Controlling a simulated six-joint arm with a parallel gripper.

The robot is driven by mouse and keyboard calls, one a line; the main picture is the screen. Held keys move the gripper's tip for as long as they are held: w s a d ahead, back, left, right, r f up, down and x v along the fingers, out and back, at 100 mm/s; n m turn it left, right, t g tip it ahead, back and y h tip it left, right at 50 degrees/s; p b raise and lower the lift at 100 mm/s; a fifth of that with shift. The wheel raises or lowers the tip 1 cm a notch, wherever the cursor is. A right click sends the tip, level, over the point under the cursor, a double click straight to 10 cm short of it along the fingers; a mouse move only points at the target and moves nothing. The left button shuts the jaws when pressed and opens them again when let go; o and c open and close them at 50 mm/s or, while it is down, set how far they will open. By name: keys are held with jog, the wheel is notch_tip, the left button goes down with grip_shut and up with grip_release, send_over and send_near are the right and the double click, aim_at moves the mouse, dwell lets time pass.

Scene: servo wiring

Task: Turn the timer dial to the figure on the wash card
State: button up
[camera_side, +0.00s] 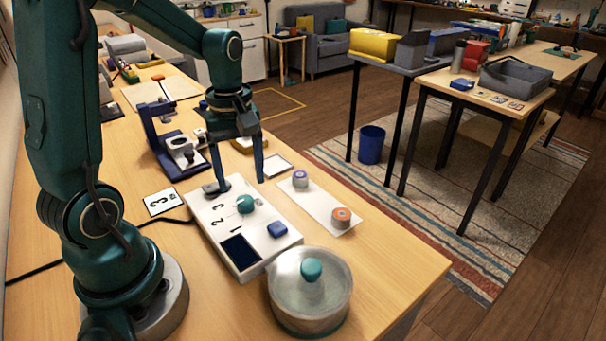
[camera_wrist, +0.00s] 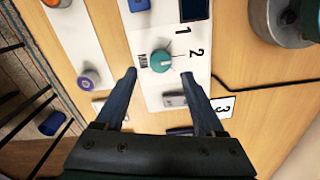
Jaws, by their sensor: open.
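The white timer panel (camera_side: 222,227) lies on the wooden table and carries a round teal dial (camera_side: 245,204). Printed figures 1 and 2 show beside the dial in the wrist view (camera_wrist: 160,61); the dial's exact pointing is too small to tell. The wash card (camera_side: 163,202) lies flat left of the panel and reads 3; it also shows in the wrist view (camera_wrist: 224,106). My gripper (camera_side: 241,182) is open and empty, pointing down above the panel's far end. In the wrist view its fingertips (camera_wrist: 159,75) are spread either side of the dial, apart from it.
The panel also has a dark window (camera_side: 240,251) and a blue button (camera_side: 277,229). A lidded metal pot (camera_side: 310,296) stands close at the front. A white strip with a purple knob (camera_side: 300,179) and an orange knob (camera_side: 341,217) lies right. A blue stand (camera_side: 165,140) is behind.

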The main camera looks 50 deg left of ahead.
aim_at(244, 199)
jog(key=shift+f, duration=2.25)
grip_shut()
